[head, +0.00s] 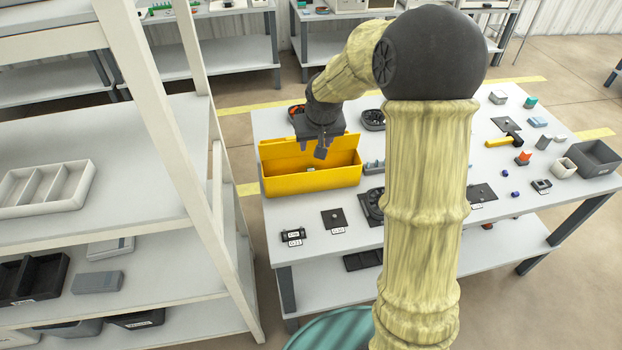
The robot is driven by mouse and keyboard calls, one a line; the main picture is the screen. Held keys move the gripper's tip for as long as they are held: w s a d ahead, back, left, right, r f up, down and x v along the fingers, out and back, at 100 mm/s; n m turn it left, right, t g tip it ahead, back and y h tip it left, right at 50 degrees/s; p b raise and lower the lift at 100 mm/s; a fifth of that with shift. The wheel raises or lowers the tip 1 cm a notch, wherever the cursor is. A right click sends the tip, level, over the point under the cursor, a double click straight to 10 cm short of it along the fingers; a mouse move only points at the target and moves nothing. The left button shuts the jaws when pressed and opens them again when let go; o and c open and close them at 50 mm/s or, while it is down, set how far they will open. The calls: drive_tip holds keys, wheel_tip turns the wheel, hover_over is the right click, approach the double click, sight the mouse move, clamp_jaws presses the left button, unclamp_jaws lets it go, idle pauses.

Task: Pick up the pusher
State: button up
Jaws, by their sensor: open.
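My gripper (321,152) hangs from the dark wrist, pointing down over the yellow open box (312,186) on the white table. It is open. The fingers are small in this view, and I see nothing clearly held between them. I cannot tell which thing is the pusher. The inside of the box is partly hidden by its front wall and my gripper. My sleeved arm covers the middle of the table and hides what lies behind it.
The white table (300,262) also bears a black plate (333,219), a small black labelled part (293,236), a hammer (508,137) and a grey bin (593,158). A white shelf rack (140,150) with a divided tray (45,188) stands close on the left.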

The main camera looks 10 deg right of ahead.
drive_tip(key=shift+f, duration=0.1)
hover_over(311, 170)
drive_tip(key=s, duration=0.3)
wheel_tip(311, 170, down, 11)
drive_tip(key=shift+w+a+f, duration=0.1)
drive_tip(key=shift+w+a, duration=0.05)
drive_tip(key=shift+w, duration=0.1)
drive_tip(key=shift+x, duration=2.6)
drive_tip(key=shift+s, duration=0.15)
clamp_jaws()
